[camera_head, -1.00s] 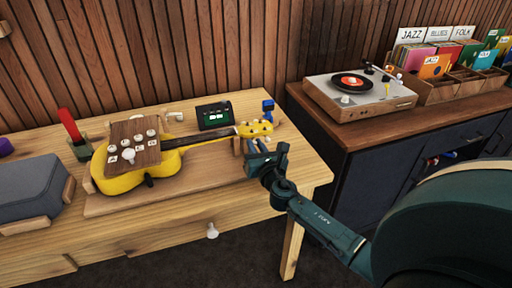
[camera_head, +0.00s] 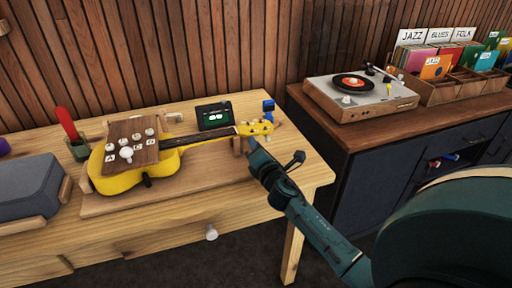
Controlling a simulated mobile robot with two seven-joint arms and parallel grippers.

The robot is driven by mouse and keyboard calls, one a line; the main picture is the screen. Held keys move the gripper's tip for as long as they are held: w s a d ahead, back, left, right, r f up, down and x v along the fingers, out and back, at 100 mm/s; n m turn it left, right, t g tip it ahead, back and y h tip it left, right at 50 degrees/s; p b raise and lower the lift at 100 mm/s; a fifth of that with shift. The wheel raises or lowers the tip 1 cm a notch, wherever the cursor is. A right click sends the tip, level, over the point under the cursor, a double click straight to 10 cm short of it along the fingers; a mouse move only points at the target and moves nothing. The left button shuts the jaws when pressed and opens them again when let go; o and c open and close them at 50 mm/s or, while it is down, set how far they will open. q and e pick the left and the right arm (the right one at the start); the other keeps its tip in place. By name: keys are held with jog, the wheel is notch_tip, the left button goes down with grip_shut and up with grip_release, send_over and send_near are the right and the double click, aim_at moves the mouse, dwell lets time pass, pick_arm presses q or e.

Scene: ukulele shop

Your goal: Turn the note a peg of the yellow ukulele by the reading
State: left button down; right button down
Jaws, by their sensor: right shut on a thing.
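The yellow ukulele (camera_head: 118,183) lies on a wooden stand board (camera_head: 190,197) on the bench, its headstock (camera_head: 262,128) to the right. Several pale pegs show at the headstock. A brown wooden panel (camera_head: 146,156) with several white lettered discs covers part of the body. A small dark tuner (camera_head: 214,116) stands behind the neck with a lit green and white display, too small to read. My right gripper (camera_head: 251,143) is at the near side of the headstock, shut on a peg there. Its fingertips and the peg are mostly hidden by the gripper. My left gripper is out of view.
A grey case (camera_head: 28,187) and a green cup (camera_head: 79,150) with a red item stand at left. A blue object (camera_head: 268,108) stands behind the headstock. A record player (camera_head: 358,92) and record crates (camera_head: 450,84) sit on the dark cabinet at right.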

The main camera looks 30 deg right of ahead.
jog(key=shift+m, duration=0.6)
jog(key=c, duration=1.6)
grip_release()
jog(key=shift+c, duration=0.2)
jog(key=shift+s, duration=0.1)
jog(key=v, duration=1.3)
jog(key=shift+b, duration=0.45)
